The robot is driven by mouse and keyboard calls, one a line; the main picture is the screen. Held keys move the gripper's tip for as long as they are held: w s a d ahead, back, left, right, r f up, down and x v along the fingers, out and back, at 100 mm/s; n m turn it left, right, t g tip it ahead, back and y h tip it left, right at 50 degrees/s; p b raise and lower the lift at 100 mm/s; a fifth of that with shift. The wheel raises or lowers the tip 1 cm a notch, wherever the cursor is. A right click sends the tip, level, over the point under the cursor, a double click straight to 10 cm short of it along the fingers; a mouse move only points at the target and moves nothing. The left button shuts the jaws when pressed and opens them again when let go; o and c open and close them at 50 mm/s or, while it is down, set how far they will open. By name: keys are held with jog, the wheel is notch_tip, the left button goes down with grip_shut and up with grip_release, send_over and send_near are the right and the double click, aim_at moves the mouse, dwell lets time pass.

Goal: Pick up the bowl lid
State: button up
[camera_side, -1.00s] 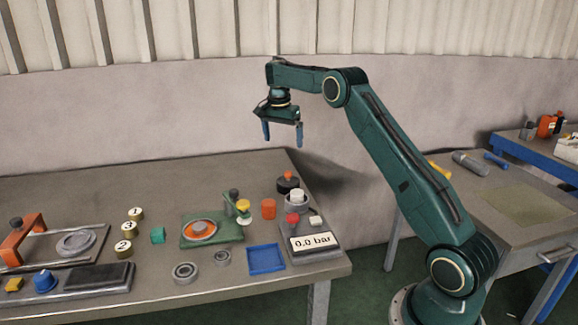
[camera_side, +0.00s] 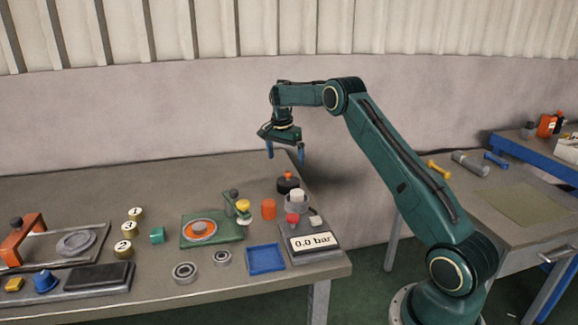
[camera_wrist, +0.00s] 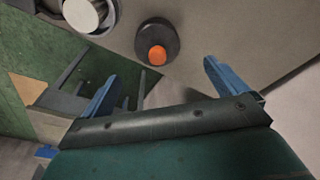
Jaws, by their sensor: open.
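What looks like the bowl lid (camera_side: 287,186) is a round black piece with an orange knob on top. It sits on the bench near its right edge, behind the gauge unit. In the wrist view the black lid (camera_wrist: 147,33) lies beyond my fingertips, roughly centred between them, with its orange knob (camera_wrist: 157,55) towards me. My gripper (camera_side: 285,156) hangs above the lid with its blue fingers pointing down. The fingers also show in the wrist view (camera_wrist: 160,77), spread apart with nothing between them. The lid is clear of both fingers.
An orange cup (camera_side: 268,209) and a green fixture (camera_side: 215,236) stand to the left. The bench (camera_side: 200,172) behind them is bare.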

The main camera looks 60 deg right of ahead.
aim_at(288, 172)
jog(key=shift+d+f, duration=0.2)
jog(key=shift+f, duration=1.05)
jog(key=shift+s+d+f, duration=0.1)
jog(key=shift+d+f, duration=0.1)
jog(key=shift+f, duration=1.1)
jog(key=shift+s+d+f, duration=0.1)
jog(key=shift+d+f, duration=0.05)
jog(key=shift+f, duration=1.15)
jog(key=c, duration=1.1)
jog(key=shift+r, duration=0.1)
jog(key=shift+r, duration=5)
jog(key=shift+a, duration=0.1)
